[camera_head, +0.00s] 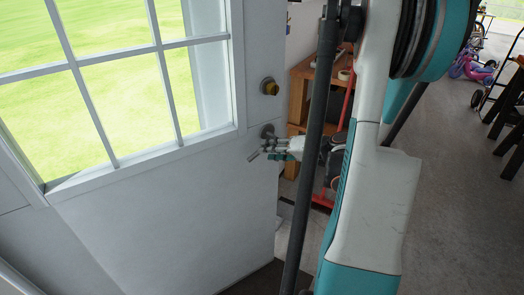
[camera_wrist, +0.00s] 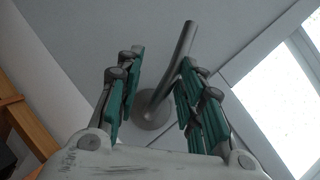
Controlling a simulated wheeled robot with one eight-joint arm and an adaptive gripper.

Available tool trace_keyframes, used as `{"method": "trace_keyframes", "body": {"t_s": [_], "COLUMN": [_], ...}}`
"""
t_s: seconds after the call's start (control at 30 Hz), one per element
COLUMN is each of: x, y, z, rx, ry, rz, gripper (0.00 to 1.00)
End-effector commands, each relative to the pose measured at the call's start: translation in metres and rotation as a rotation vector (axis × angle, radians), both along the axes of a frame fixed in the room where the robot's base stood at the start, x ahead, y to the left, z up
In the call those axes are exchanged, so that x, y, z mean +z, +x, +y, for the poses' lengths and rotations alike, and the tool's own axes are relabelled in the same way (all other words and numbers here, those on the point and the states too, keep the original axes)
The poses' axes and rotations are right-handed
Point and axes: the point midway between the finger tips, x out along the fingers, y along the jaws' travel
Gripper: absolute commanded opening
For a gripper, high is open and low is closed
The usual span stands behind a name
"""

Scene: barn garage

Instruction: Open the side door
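The white side door (camera_head: 190,215) with a paned window fills the left of the head view. My gripper (camera_head: 276,148) is at the handle in the head view too. I cannot tell whether the door is ajar.
A wooden shelf unit (camera_head: 300,95) with items stands just right of the door edge, partly hidden by my arm. A dark mat (camera_head: 252,279) lies by the door's foot. Grey floor (camera_head: 455,170) is clear at right, with dark furniture (camera_head: 510,110) at the far right edge.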

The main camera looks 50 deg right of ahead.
Motion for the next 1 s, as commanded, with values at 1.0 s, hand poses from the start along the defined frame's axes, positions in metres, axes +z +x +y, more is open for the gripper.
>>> {"method": "trace_keyframes", "body": {"t_s": [1.0], "x": [0.021], "y": [-0.057], "z": [0.015], "rx": [0.014], "ry": [0.011], "rz": [0.098], "gripper": [0.00]}}
